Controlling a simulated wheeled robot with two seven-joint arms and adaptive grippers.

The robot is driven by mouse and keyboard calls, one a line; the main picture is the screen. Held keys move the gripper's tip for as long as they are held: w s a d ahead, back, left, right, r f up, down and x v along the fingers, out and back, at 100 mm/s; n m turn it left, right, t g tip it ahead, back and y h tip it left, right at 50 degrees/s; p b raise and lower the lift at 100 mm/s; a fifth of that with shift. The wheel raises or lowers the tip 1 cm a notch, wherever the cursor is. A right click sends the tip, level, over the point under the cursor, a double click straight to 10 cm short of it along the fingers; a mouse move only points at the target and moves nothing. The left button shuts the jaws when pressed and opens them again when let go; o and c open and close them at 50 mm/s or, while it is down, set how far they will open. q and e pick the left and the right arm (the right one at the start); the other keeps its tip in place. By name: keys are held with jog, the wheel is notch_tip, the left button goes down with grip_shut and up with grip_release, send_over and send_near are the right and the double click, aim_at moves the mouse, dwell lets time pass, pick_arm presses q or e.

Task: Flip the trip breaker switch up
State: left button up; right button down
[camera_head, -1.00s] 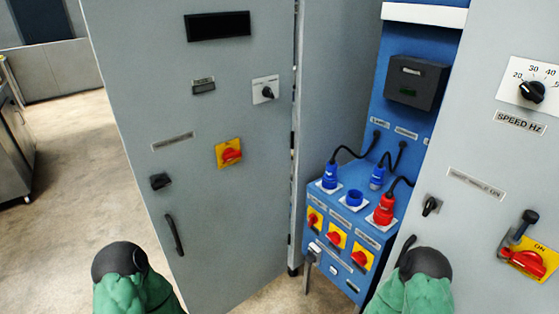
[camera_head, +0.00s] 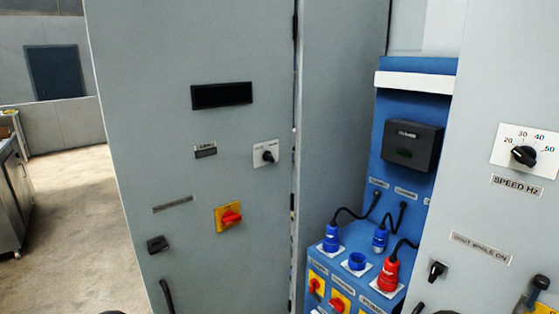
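No trip breaker switch is clearly readable as such. A black box (camera_head: 412,145) with a small label and a dark green window is mounted on the blue panel (camera_head: 388,88) between the grey cabinets. Below it, a blue socket box (camera_head: 340,262) carries blue and red plugs and red rotary switches on yellow plates, cut off by the lower edge. The left grey cabinet (camera_head: 220,130) has a red switch on a yellow plate (camera_head: 229,217) and a small black rotary switch (camera_head: 268,154). Neither gripper is in view; only dark slivers of my arms show at the bottom edge.
The right grey cabinet (camera_head: 480,205) has a speed dial (camera_head: 523,156) and a black latch (camera_head: 437,270). A padlock-like part (camera_head: 537,290) sits at its lower right. Open floor (camera_head: 75,205) and a metal counter (camera_head: 12,195) lie at left.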

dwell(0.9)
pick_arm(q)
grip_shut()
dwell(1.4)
